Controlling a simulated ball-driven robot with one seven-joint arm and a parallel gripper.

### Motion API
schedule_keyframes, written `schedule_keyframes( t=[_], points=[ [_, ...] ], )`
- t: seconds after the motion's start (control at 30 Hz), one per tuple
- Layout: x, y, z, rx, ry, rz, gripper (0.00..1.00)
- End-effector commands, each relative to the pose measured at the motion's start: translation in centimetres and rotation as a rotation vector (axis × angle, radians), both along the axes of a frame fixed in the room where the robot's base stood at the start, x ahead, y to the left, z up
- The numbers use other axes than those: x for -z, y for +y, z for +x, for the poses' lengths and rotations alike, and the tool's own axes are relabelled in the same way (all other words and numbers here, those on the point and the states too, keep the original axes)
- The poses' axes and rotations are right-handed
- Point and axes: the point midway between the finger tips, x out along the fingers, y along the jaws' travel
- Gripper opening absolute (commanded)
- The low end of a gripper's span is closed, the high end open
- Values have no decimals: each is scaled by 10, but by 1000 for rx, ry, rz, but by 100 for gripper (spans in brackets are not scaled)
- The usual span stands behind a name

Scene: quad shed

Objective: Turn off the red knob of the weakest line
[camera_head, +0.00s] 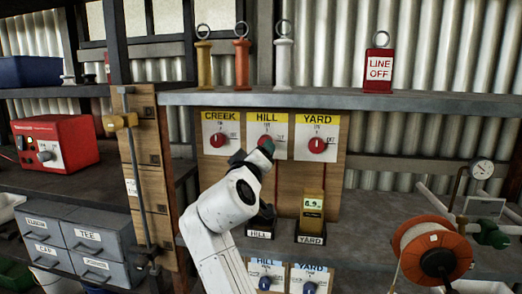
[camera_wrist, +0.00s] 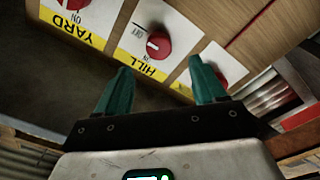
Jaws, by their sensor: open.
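Three red knobs sit on white plates on a wooden panel: CREEK (camera_head: 218,140), HILL (camera_head: 266,142) and YARD (camera_head: 318,145). The YARD knob (camera_wrist: 75,4) is cut by the top edge; the CREEK knob (camera_wrist: 215,78) is partly behind a finger. A yellow YARD meter (camera_head: 312,206) reads about 6.9. My arm hides the HILL meter's place and the area left of it.
Blue knobs for HILL (camera_head: 265,283) and YARD (camera_head: 309,288) are below the shelf. An orange reel (camera_head: 430,250) and a gauge (camera_head: 481,169) stand right. A red LINE OFF tag (camera_head: 379,70) and several ringed handles are on the upper shelf. A wooden post (camera_head: 153,180) stands left.

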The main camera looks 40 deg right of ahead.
Motion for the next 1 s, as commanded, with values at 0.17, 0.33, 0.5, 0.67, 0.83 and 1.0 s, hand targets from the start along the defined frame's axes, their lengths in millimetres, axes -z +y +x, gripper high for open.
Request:
schedule_keyframes(
  t=[0.17,0.33,0.5,0.67,0.83,1.0],
  points=[
    [1,14,-11,0,0,0,70],
    [1,16,-13,1,0,1,70],
    [1,16,-13,1,0,1,70],
    [1,16,-12,1,0,1,70],
    [2,16,-13,1,1,2,70],
    [61,14,-23,-23,68,99,70]
  ],
)
